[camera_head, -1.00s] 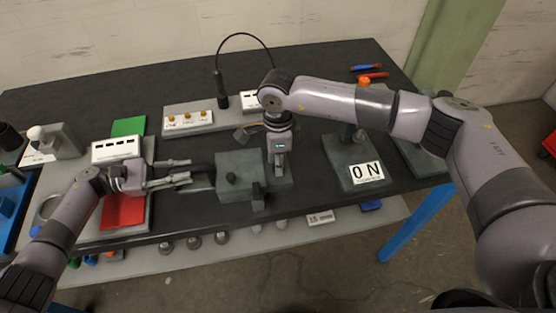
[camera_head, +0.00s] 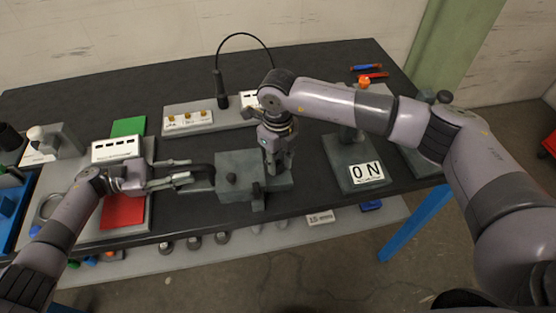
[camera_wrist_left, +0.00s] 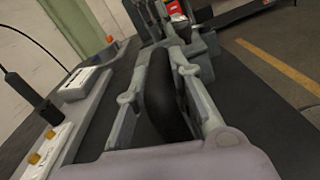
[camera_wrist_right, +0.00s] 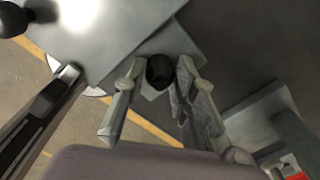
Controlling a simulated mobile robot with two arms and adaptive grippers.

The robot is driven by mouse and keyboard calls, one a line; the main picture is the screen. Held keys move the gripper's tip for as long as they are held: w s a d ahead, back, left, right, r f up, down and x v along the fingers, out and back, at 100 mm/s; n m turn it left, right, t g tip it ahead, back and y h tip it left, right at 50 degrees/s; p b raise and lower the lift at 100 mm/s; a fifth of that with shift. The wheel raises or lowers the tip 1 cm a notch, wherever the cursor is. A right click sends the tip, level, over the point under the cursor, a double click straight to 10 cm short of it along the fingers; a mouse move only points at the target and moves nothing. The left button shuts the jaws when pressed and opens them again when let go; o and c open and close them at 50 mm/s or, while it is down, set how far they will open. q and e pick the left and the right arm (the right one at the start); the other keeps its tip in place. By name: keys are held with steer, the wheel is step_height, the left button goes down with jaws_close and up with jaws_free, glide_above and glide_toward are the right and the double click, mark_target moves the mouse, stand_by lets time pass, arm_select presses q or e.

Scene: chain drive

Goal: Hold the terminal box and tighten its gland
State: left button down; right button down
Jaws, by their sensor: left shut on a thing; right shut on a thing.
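The grey terminal box (camera_head: 236,180) stands at the middle front of the dark bench. My left gripper (camera_head: 190,177) is at its left side, shut on a black curved bar (camera_head: 205,168) that reaches to the box. The left wrist view shows this bar (camera_wrist_left: 165,95) between the fingers. My right gripper (camera_head: 276,162) points down at the right end of the box. In the right wrist view its fingers are closed around a round black part, apparently the gland (camera_wrist_right: 160,72). The gland is hidden in the head view.
A stand with an ON sign (camera_head: 366,174) is right of the box. A grey strip with brass knobs (camera_head: 188,119) and a black cable lamp lie behind it. Green and red plates (camera_head: 124,212) are at left. The bench's front edge is close to the box.

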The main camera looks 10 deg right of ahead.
mark_target(278, 162)
steer(key=m, duration=0.3)
steer(key=shift+m, duration=0.4)
steer(key=shift+a+r+m, duration=0.1)
steer(key=shift+m, duration=1.7)
steer(key=c, duration=1.3)
jaws_free()
steer(key=shift+r, duration=3.95)
